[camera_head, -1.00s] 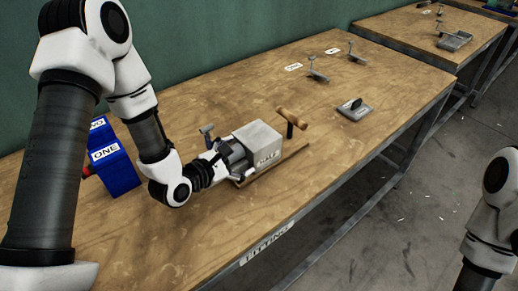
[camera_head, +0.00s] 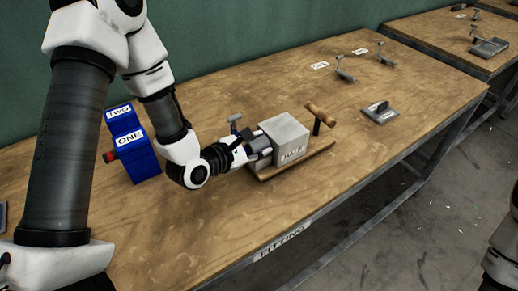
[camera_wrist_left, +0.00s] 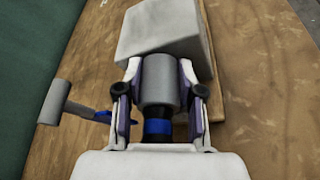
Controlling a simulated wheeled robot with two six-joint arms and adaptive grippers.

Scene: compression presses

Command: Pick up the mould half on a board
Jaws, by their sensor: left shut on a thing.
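The mould half (camera_head: 284,139) is a pale grey block with a label on its front, on a thin wooden board (camera_head: 318,158) on the bench. In the left wrist view the block (camera_wrist_left: 160,30) is ahead of the fingers. My left gripper (camera_head: 261,146) is at the block's left side. In the left wrist view its fingers (camera_wrist_left: 158,88) are shut on a grey round stub (camera_wrist_left: 157,79) with a blue band behind it. The stub meets the block's near side; whether they are one piece is hidden. I see no gap between block and board. My right gripper is out of view.
A wooden-handled tool (camera_head: 320,117) stands just behind the block's right side. A small grey post (camera_head: 235,123) stands left of it. A blue box (camera_head: 133,147) labelled ONE and TWO is beside my left arm. A flat grey plate (camera_head: 380,113) lies to the right. The front bench is clear.

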